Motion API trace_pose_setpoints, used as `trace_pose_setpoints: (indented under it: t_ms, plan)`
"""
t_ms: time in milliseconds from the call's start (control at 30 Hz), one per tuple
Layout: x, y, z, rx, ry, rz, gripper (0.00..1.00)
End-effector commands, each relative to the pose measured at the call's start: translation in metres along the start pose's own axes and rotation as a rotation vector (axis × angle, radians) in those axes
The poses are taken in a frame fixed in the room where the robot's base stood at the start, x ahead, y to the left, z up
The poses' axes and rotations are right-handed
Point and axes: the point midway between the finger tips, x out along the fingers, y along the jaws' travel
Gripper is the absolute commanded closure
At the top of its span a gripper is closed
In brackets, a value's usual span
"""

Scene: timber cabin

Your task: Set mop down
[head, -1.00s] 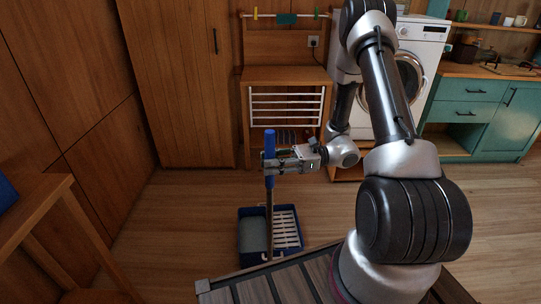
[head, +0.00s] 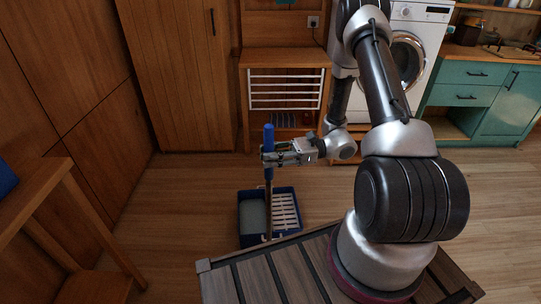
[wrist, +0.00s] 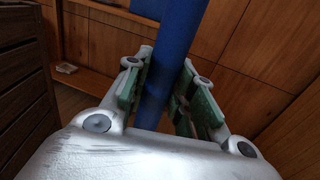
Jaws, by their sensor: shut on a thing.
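The mop (head: 268,140) has a blue grip at the top and a thin, darker shaft, and stands near upright in the head view. My gripper (head: 270,158) is shut on the mop's blue grip. In the wrist view the blue grip (wrist: 174,50) runs between my two green-padded fingers (wrist: 163,95). The shaft goes down into a blue mop bucket (head: 243,238) on the floor, which has a grey basin on the left and a white slatted wringer (head: 284,212) on the right. The mop's head is hidden, so I cannot tell whether it touches the bucket's bottom.
A wooden bench or table (head: 35,195) stands at the left. A wooden shelf unit with white rails (head: 285,75), a washing machine (head: 420,30) and a green cabinet (head: 475,95) line the back. Wooden floor (head: 185,190) is clear around the bucket's left and back.

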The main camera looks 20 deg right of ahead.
Motion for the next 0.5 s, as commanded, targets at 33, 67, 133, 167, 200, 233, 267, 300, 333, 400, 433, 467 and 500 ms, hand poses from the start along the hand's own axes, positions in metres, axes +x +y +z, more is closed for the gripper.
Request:
trace_pose_setpoints:
  t_ms: [33,67,133,167,200,233,267,300,333,400,433,467,500]
  plan:
    - [0.0000,-0.0001,-0.0005,0.000,-0.001,0.000,1.00]
    - [0.0000,-0.0001,-0.0010,0.000,-0.001,0.000,1.00]
    - [-0.0001,-0.0001,-0.0023,0.000,-0.001,0.000,1.00]
    - [-0.0001,-0.0001,-0.0029,0.000,-0.001,0.000,1.00]
    - [-0.0001,-0.0002,-0.0037,0.000,-0.001,0.000,1.00]
    - [-0.0001,-0.0001,-0.0043,0.000,-0.001,0.000,1.00]
    - [-0.0001,-0.0001,-0.0049,0.000,-0.001,0.000,1.00]
    - [-0.0001,-0.0001,-0.0057,0.000,-0.001,0.000,1.00]
    - [-0.0001,-0.0001,-0.0063,0.000,-0.001,0.000,1.00]
    - [-0.0001,0.0000,-0.0077,0.000,-0.001,0.000,1.00]
    - [-0.0001,0.0000,-0.0083,0.000,-0.001,0.000,1.00]
    - [-0.0001,0.0000,-0.0089,0.000,-0.001,0.000,1.00]
    - [-0.0001,0.0000,-0.0096,0.000,-0.001,0.000,1.00]
